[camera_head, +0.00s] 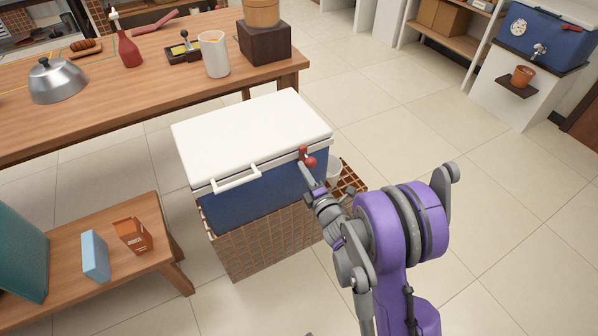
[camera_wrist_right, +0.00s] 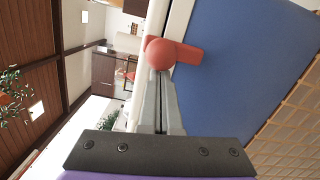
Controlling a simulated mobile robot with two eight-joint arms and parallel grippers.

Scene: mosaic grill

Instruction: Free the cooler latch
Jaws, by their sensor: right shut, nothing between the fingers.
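The cooler, with a blue body (camera_head: 250,201) and a closed white lid (camera_head: 250,130), stands on a tiled block. A white handle bar (camera_head: 237,178) runs along its front. The red latch (camera_head: 309,160) sits at the right end of the front, just under the lid's edge. My right gripper (camera_head: 304,169) is at the latch with its fingers together. In the right wrist view the latch's round red knob (camera_wrist_right: 160,53) is right at the shut fingertips (camera_wrist_right: 158,72), and its arm crosses the blue side. I cannot tell whether they touch. My left gripper is not in view.
A wooden table (camera_head: 120,110) behind holds a metal dome (camera_head: 57,80), a red bottle (camera_head: 128,48) and a white cup (camera_head: 214,54). A low bench (camera_head: 70,270) at the left bears cartons. Open tiled floor (camera_head: 480,250) lies to the right.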

